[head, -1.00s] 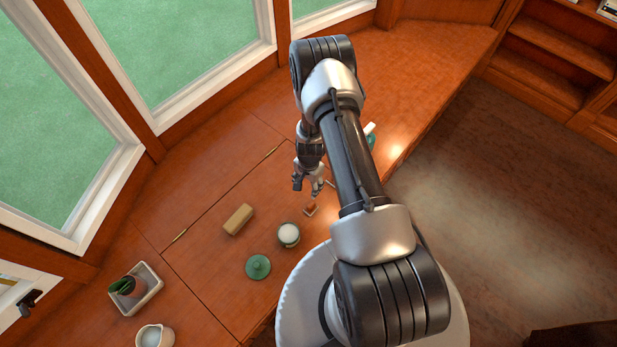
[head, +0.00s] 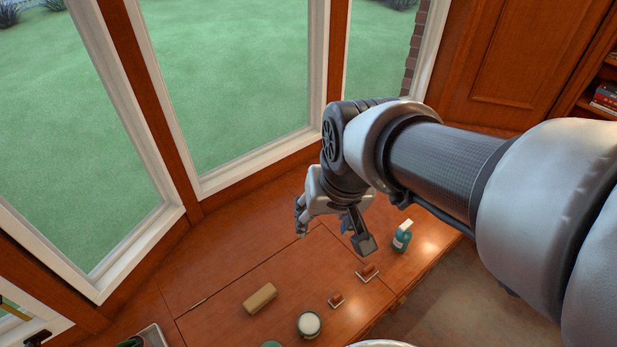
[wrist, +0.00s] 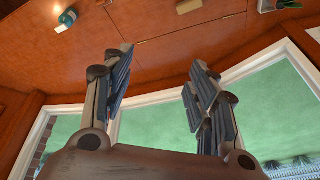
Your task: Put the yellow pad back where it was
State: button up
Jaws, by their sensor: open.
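A dull yellow-tan block (head: 260,298) lies flat on the wooden bench top in the head view. It is the only yellowish pad-like thing I see, and I cannot be sure that it is the yellow pad. My gripper (head: 332,235) is above the bench, up and to the right of the block in the picture, and apart from it. In the wrist view my gripper (wrist: 162,58) has its two fingers spread wide with nothing between them. Nothing in the frames marks where the pad was before.
A teal bottle with a white top (head: 402,236) stands to the right. Two small reddish-brown pieces (head: 336,300) (head: 368,273) and a white-topped jar (head: 309,325) are on the bench. Windows (head: 235,85) border its back. The bench left of my gripper is mostly clear.

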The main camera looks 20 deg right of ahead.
jog(key=s+a+r+n, duration=0.1)
jog(key=s+r+n, duration=0.1)
jog(key=s, duration=0.8)
jog(key=shift+r+n+t, duration=0.2)
jog(key=shift+n+t, duration=0.1)
jog(key=shift+t, duration=0.1)
jog(key=shift+w+f, duration=0.1)
jog(key=shift+f, duration=0.05)
